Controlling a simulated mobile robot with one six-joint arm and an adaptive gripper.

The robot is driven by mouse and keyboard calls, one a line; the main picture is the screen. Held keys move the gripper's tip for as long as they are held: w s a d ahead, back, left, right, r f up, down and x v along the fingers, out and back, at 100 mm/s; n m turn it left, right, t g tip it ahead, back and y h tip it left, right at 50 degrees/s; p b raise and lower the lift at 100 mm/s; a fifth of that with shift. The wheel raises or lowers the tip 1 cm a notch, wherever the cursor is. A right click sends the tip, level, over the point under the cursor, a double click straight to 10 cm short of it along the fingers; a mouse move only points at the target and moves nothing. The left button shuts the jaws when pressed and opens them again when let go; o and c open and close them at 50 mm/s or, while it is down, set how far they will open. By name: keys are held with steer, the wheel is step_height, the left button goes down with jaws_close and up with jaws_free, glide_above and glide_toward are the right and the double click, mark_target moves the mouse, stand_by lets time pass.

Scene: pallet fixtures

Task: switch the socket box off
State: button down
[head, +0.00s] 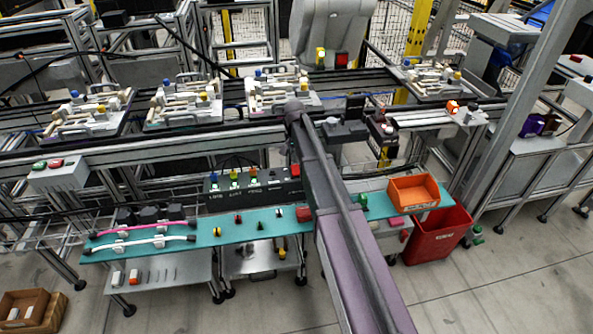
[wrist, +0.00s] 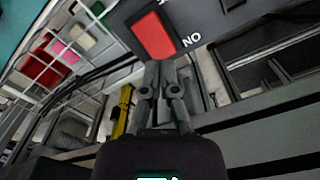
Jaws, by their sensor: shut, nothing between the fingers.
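The socket box (head: 272,190) is a long black box at the back of the teal shelf, with several coloured plugs and green lights along it. Its red switch (head: 295,170) shows at the right end, beside my arm. In the head view my arm hides the gripper.
The teal shelf (head: 150,244) also carries cables and small coloured parts. An orange bin (head: 413,193) stands at its right end, above a red crate (head: 436,236). A conveyor with pallet fixtures (head: 187,102) runs behind. A grey button box (head: 58,175) is at left.

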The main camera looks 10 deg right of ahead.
steer(key=shift+f+b, duration=1.6)
steer(key=shift+f, duration=0.05)
stand_by(1.4)
steer(key=shift+r, duration=0.25)
steer(key=shift+r+p, duration=3.3)
steer(key=shift+p, duration=0.25)
steer(key=shift+s, duration=0.1)
steer(key=s+r+n+p, duration=0.3)
steer(key=s, duration=1.1)
steer(key=s+r+n+p, duration=0.3)
steer(key=s+r+p, duration=0.1)
steer(key=s, duration=1.1)
steer(key=shift+d, duration=0.25)
steer(key=shift+w, duration=0.15)
steer(key=n, duration=1.8)
glide_above(295, 167)
steer(key=s, duration=0.2)
steer(key=shift+a+r, duration=0.15)
steer(key=shift+a, duration=0.05)
